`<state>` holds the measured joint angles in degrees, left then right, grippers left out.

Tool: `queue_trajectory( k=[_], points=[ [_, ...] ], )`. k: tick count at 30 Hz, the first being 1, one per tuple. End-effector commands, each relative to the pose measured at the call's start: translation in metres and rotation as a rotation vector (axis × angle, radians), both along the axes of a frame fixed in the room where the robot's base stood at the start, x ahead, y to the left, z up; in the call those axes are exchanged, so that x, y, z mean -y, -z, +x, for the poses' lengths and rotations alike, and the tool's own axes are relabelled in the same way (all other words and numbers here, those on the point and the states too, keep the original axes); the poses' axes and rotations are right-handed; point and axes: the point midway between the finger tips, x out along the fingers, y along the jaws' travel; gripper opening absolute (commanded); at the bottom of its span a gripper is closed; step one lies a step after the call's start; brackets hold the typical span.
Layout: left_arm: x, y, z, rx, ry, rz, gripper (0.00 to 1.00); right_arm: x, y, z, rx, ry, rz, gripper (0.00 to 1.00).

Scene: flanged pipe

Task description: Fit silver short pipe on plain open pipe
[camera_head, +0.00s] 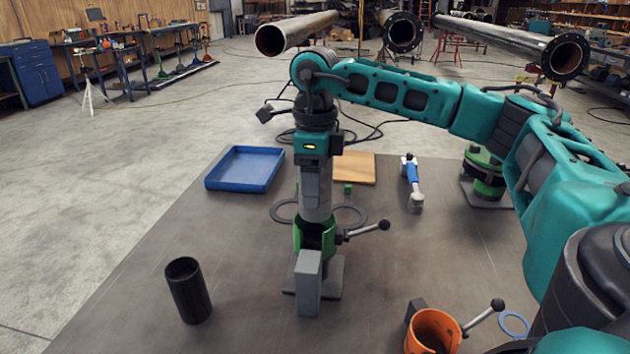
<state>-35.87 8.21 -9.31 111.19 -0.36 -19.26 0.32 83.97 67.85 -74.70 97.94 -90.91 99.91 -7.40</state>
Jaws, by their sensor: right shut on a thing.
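My right gripper (316,188) points straight down at the middle of the table, shut on a silver-grey short pipe (317,211). The pipe's lower end is at the top of an upright green holder (316,237) with a lever; I cannot tell whether it is inside or just above it. A plain dark pipe (188,291), open at the top, stands upright at the front left, apart from the gripper. I cannot tell whether another open pipe is hidden within the green holder. My left gripper is not in view.
A grey block (308,284) stands before the green holder. An orange holder (432,332) with a lever is front right. A blue tray (245,168), wooden board (354,167), blue-handled tool (411,178) and green-black stand (485,178) lie behind. Flat rings (351,216) lie nearby. The left-middle table is clear.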

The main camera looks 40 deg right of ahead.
Motion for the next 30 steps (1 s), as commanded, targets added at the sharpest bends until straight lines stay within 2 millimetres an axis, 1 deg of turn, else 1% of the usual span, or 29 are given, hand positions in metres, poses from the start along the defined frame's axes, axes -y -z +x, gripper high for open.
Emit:
queue_trajectory(
  k=[17,30],
  points=[
    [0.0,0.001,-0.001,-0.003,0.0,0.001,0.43,0.0,0.001,0.0,0.002,-0.001,0.0,0.18],
    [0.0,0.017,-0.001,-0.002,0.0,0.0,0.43,0.0,0.025,0.0,0.001,-0.001,0.0,0.18]
  ],
)
